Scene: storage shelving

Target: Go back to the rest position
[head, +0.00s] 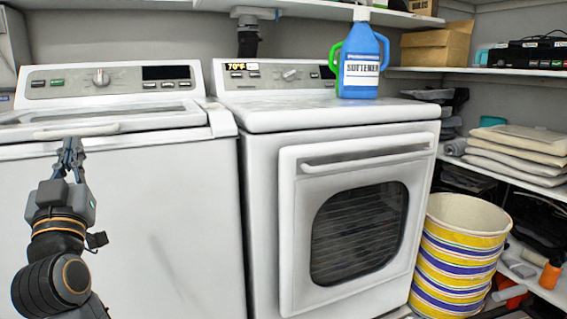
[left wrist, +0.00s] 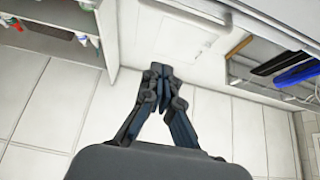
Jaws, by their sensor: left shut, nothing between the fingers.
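My left gripper (head: 72,146) is in front of the left washing machine (head: 170,225) in the head view, pointing up, with its fingertips just below the machine's top front edge. The left wrist view shows the same gripper (left wrist: 158,72) with its fingers together and nothing between them. My right gripper is in neither view.
A white dryer (head: 262,220) with a dark window stands right of the washer. A blue softener jug (head: 361,55) sits on top of it. A striped basket (head: 460,255) stands at right, beside shelves with folded towels (head: 515,150) and a cardboard box (head: 437,45).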

